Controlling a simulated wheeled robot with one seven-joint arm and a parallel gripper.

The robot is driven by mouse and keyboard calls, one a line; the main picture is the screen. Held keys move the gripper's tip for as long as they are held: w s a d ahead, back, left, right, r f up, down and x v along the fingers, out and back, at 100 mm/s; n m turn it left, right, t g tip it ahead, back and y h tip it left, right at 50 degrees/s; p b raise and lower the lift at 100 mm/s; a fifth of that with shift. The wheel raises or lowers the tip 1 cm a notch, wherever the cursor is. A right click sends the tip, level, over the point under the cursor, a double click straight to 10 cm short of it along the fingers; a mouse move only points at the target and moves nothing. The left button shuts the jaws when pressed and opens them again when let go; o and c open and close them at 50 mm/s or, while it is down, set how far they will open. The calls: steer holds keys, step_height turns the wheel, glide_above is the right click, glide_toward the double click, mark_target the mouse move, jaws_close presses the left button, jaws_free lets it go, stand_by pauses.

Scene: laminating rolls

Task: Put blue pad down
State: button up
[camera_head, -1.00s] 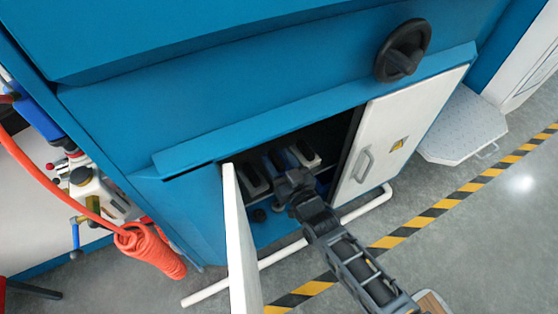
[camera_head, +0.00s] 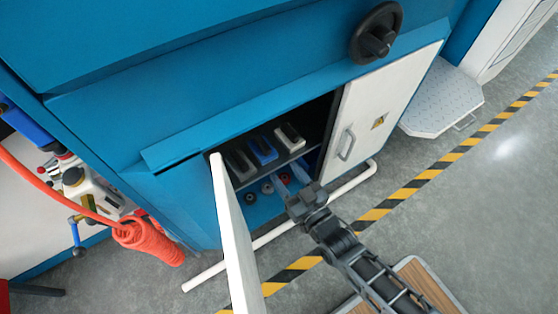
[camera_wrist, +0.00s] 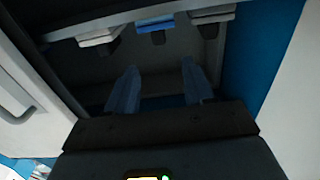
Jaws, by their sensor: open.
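The blue pad (camera_head: 263,150) rests on the upper shelf inside the open cabinet, between a dark grey pad (camera_head: 240,164) and a pale pad (camera_head: 290,138). In the wrist view the blue pad (camera_wrist: 155,25) shows at the top edge, with its neighbours on each side.
The open white door (camera_head: 234,235) stands left of my arm. The right door (camera_head: 385,110) is shut. Small round parts (camera_head: 267,188) lie on the lower level. A white rail (camera_head: 335,212) runs along the cabinet's foot. Floor in front is open, with a wooden board (camera_head: 415,285) nearby.

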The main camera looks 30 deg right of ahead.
steer(key=shift+s, duration=0.4)
steer(key=s+r+g, duration=0.1)
steer(key=s+r, duration=0.2)
steer(key=s, duration=0.5)
steer(key=s+r, duration=0.3)
steer(key=s, duration=0.5)
steer(key=s+r+g, duration=0.1)
steer(key=s+r, duration=0.5)
steer(key=r, duration=0.3)
steer(key=s+r+g, duration=0.1)
steer(key=s+r, duration=0.5)
steer(key=r, duration=0.3)
steer(key=shift+s+d+r, duration=0.15)
steer(key=shift+s+r, duration=0.05)
